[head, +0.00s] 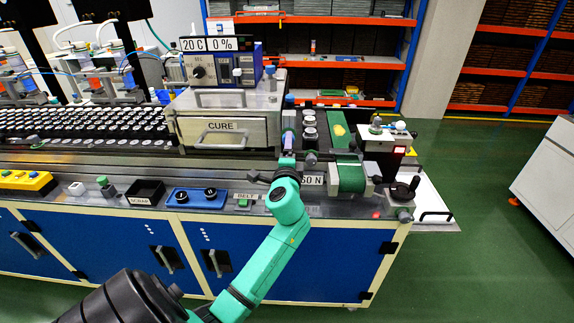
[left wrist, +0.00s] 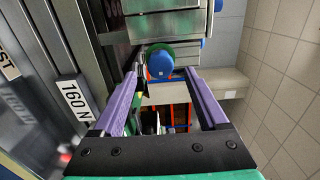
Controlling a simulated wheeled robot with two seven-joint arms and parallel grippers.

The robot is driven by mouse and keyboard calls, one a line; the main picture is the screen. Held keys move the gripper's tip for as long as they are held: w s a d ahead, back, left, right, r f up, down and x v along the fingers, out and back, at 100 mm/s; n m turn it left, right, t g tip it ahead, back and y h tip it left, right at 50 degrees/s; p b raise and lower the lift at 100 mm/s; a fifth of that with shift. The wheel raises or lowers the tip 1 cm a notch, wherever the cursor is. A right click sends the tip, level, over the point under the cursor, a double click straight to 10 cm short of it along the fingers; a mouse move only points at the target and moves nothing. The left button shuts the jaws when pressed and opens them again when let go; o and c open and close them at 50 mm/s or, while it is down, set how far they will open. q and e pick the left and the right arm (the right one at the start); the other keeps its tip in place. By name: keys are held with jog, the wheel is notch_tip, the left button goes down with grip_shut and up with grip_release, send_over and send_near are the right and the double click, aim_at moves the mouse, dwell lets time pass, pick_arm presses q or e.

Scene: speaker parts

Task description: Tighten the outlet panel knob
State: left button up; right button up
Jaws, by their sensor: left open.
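A round blue knob with a green ring behind it (left wrist: 160,64) shows in the left wrist view, between and beyond my fingertips. I take it for the outlet panel knob. In the head view a small blue knob (head: 289,98) shows at the right side of the CURE oven (head: 222,130), just past my fingers; it looks like the same one. My left gripper (left wrist: 162,78) is open, with one purple finger on each side of the knob in the picture. I cannot tell whether they touch it. In the head view this gripper (head: 288,122) points away toward the knob. My right gripper is not in view.
A "160 N" label (left wrist: 75,98) and metal rails lie close at left in the wrist view. Rows of dark round parts (head: 85,125) fill the left bench.

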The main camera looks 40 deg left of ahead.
pick_arm(q)
jog(key=b+v, duration=0.2)
jog(key=v, duration=0.9)
jog(key=shift+s+d+b, duration=0.2)
jog(key=shift+s+b, duration=0.15)
